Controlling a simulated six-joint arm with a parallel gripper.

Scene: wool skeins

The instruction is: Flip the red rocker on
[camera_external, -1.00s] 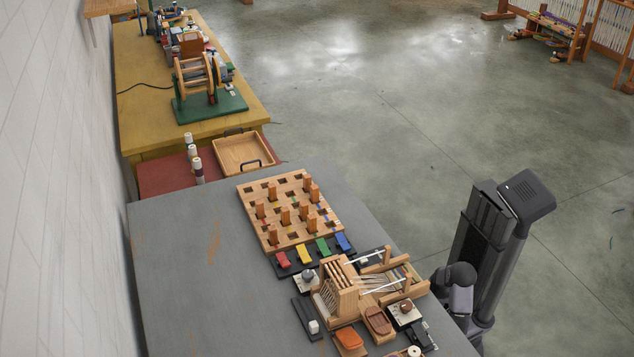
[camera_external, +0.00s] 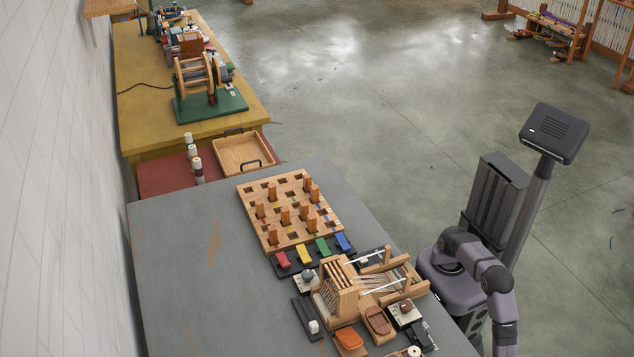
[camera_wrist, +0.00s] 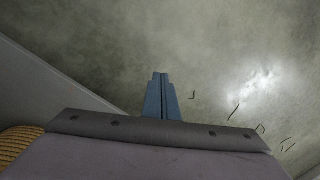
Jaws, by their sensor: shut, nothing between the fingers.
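The red rocker (camera_external: 283,260) sits at the left end of a dark strip, in a row with a yellow rocker (camera_external: 304,254), a green rocker (camera_external: 322,247) and a blue rocker (camera_external: 343,242). Which way the red rocker is tipped is too small to tell. My gripper (camera_wrist: 161,78) shows in the wrist view with its blue-grey fingers together and nothing between them. It points over bare floor. In the external view my arm hangs right of the grey table, well away from the rockers, and the gripper itself is out of the picture.
A wooden peg board (camera_external: 290,212) stands behind the rockers, and a small wooden loom (camera_external: 350,290) stands close in front, towards my arm. A slider block (camera_external: 307,318) and an orange piece (camera_external: 349,338) lie nearby. The table's left part (camera_external: 190,270) is clear.

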